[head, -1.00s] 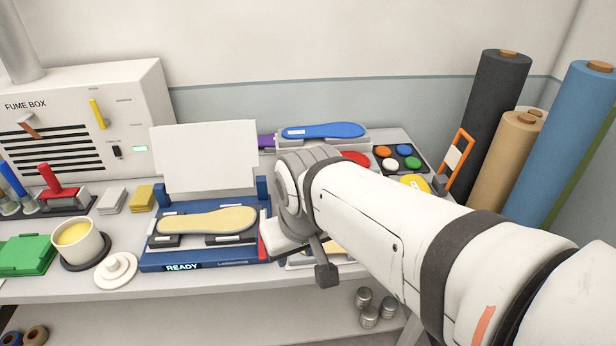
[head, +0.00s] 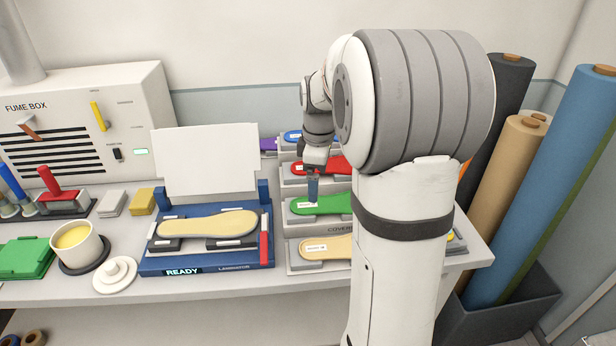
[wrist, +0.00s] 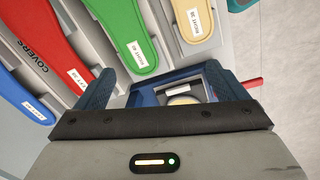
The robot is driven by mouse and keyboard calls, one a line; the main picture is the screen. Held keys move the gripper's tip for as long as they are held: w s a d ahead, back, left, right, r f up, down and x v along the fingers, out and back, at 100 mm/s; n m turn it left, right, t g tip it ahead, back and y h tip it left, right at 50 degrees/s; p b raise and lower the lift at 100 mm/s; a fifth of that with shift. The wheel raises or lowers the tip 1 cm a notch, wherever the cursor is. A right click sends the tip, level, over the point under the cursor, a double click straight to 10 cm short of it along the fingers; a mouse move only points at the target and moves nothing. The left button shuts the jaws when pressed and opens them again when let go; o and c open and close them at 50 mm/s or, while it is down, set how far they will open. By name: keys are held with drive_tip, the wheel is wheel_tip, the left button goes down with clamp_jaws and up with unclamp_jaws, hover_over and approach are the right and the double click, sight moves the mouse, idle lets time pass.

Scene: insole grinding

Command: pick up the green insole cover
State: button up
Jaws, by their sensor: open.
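The green insole cover (head: 328,204) lies on a step of the stepped cover rack (head: 303,222), between the red cover (head: 328,167) and the tan cover (head: 318,247). Its right part is hidden behind my arm. My gripper (head: 313,190) points down over the green cover's left end in the head view. In the wrist view the green cover (wrist: 122,30) shows its labelled end towards my open jaws (wrist: 160,90). Nothing is between the fingers. I cannot tell exactly how high they are above it.
A blue laminator (head: 205,263) marked READY stands left of the rack, lid up, with a tan insole (head: 207,223) on it. A blue cover (head: 292,136) lies at the rack's back. A glue pot (head: 77,245) and rolls of material (head: 560,190) stand at the sides.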

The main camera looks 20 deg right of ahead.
sight(328, 204)
drive_tip(key=w+d+f+n, duration=0.1)
drive_tip(key=w+d+f, duration=0.1)
drive_tip(key=w+d+f+n, duration=0.2)
drive_tip(key=w+d+f, duration=0.1)
drive_tip(key=shift+d+f+n+g, duration=0.2)
drive_tip(key=shift+d+n+g, duration=0.1)
drive_tip(key=shift+d+g, duration=0.1)
wheel_tip(328, 204, down, 6)
drive_tip(key=shift+s+a+f+p, duration=0.1)
drive_tip(key=shift+s+f+p, duration=0.05)
drive_tip(key=shift+p, duration=0.75)
drive_tip(key=shift+f, duration=0.4)
drive_tip(key=shift+f, duration=0.25)
drive_tip(key=c, duration=1.1)
